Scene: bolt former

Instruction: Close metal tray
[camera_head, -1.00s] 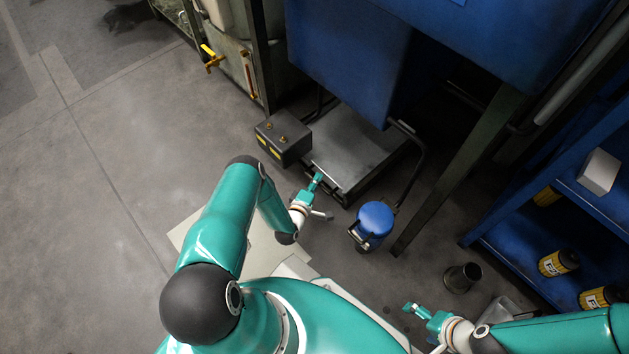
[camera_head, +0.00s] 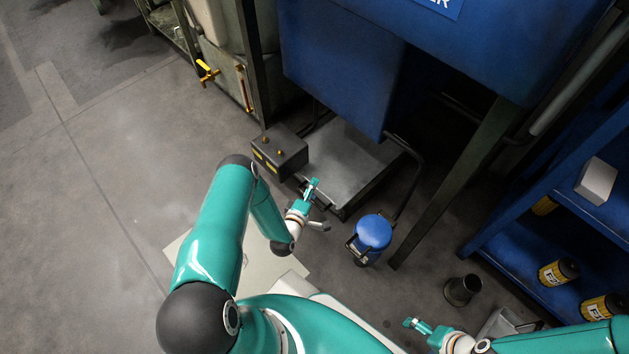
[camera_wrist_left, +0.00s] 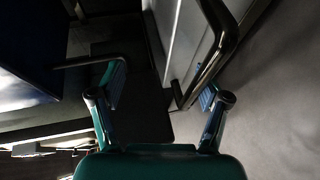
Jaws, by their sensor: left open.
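The metal tray (camera_head: 352,168) is a flat grey tray low on the floor, partly under the blue machine. Its front end sticks out, and the machine body hides its far part. My left gripper (camera_head: 313,186) is at the tray's front left corner. In the left wrist view, my left gripper (camera_wrist_left: 163,92) is open, with a dark bent tube (camera_wrist_left: 217,50) running down between its fingers along the pale tray (camera_wrist_left: 185,40). Contact cannot be told. My right gripper (camera_head: 413,325) is low at the right, away from the tray; its jaw state is unclear.
A dark box (camera_head: 280,153) stands beside the tray's left side. A blue round-topped object (camera_head: 373,233) stands right of its front. A machine leg (camera_head: 445,185), a dark cup (camera_head: 462,290) and blue shelving (camera_head: 520,262) are farther right. Open floor (camera_head: 100,200) lies left.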

